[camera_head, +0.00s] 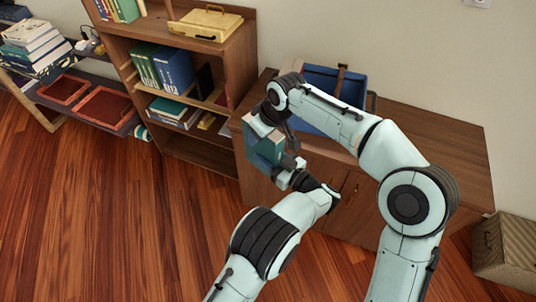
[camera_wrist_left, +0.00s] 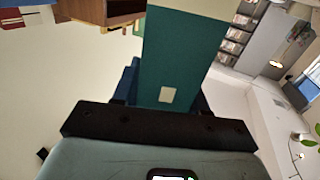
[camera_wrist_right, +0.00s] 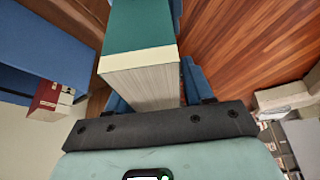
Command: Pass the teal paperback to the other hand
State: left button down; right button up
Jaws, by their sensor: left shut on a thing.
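The teal paperback (camera_head: 264,147) is held up in front of the wooden cabinet, with one gripper at each end. My left gripper (camera_head: 287,171) is shut on its lower end. In the left wrist view the teal spine (camera_wrist_left: 180,60) with a small pale label stands between the blue fingers. My right gripper (camera_head: 262,119) is at the upper end. In the right wrist view the book's pale page end (camera_wrist_right: 145,80) lies between the blue fingers (camera_wrist_right: 155,95). Whether those fingers press on it I cannot tell.
A blue bin (camera_head: 335,88) stands on the cabinet (camera_head: 440,130) behind my right arm. A bookshelf (camera_head: 215,50) with books and a yellow case (camera_head: 206,23) is to the left. Red trays (camera_head: 103,108) lie on a low shelf further left. A woven box (camera_head: 506,248) is at the right.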

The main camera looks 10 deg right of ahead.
jog(key=shift+o, duration=1.3)
